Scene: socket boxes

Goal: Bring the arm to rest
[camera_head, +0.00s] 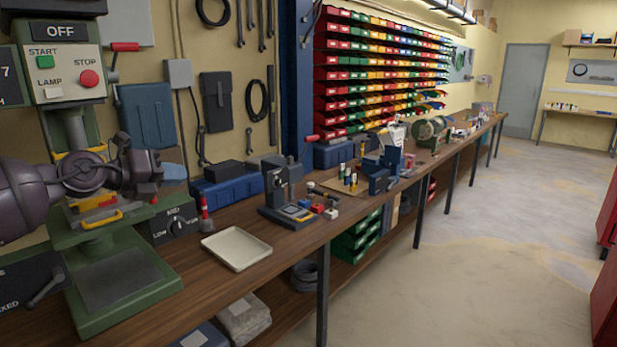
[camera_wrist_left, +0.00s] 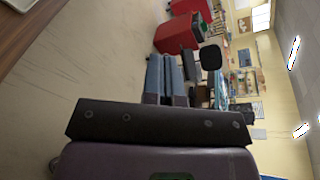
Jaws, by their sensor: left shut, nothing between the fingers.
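My left arm (camera_head: 25,198) comes in from the left edge, a purple-grey arm with a jointed wrist. Its gripper (camera_head: 147,188) is shut and empty, in front of the green drill press (camera_head: 115,285) and above its base. My right gripper is in neither view.
The control box (camera_head: 63,73) reads OFF. A cream tray (camera_head: 236,249) lies on the wooden bench (camera_head: 205,292), right of the press. Small tools stand farther along. The floor (camera_head: 470,260) right of the bench is clear. The left wrist view shows a red cabinet (camera_wrist_left: 175,35), sideways.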

